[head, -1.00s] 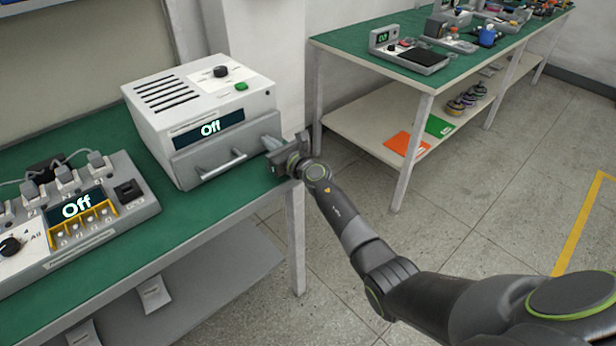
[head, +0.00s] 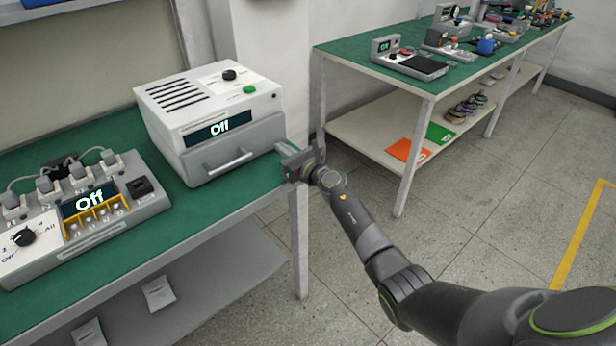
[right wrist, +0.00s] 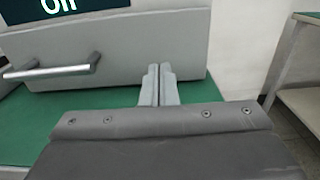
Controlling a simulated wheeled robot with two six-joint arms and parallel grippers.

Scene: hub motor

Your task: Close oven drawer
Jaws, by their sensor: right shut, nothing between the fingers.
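The oven is a white and grey box (head: 205,97) with an "Off" display, standing on the green bench top. Its grey drawer front (head: 245,153) with a bar handle (head: 228,162) is below the display and looks close to flush with the body; any small gap is hard to tell. My right gripper (head: 282,149) is at the right end of the drawer front. In the right wrist view its shut, empty fingers (right wrist: 156,84) point at the drawer front (right wrist: 130,55), right of the handle (right wrist: 50,71). Whether they touch it cannot be told. My left gripper is not in view.
A grey power unit (head: 135,208) with plugs and an "Off" display stands left of the oven. The bench's front edge and leg (head: 299,240) are below my right gripper. Another green table (head: 350,54) with devices stands behind at the right. The floor between is clear.

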